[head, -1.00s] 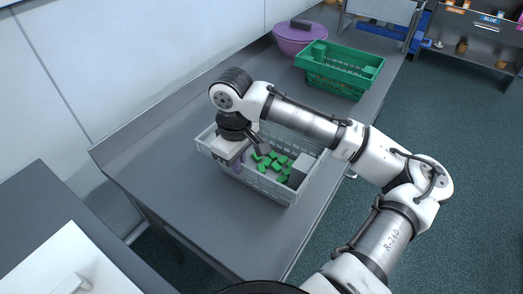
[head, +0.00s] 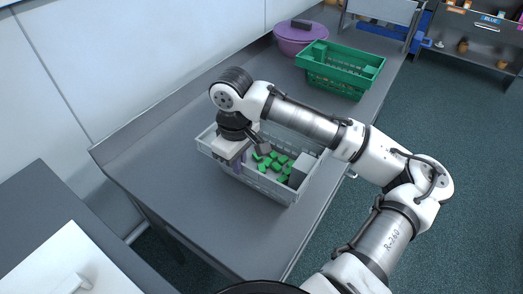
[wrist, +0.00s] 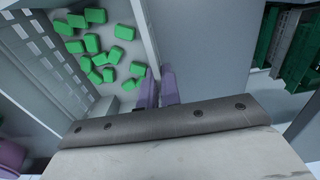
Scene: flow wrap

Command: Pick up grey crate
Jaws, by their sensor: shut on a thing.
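The grey crate (head: 268,186) stands on the grey table and holds several small green blocks (head: 276,158) and a grey box-like piece (head: 301,170) at its right end. My gripper (head: 238,166) is at the crate's near-left wall, pointing down. In the wrist view its two purple fingers (wrist: 159,88) are shut on the thin crate wall (wrist: 145,32), one finger inside and one outside. The green blocks (wrist: 104,58) also show there inside the crate. The crate looks level; I cannot tell any gap beneath it.
A green crate (head: 335,82) and a purple lidded pot (head: 297,40) stand farther back on the table (head: 185,205). A pale wall (head: 120,65) runs along the left. The table in front of the grey crate is clear.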

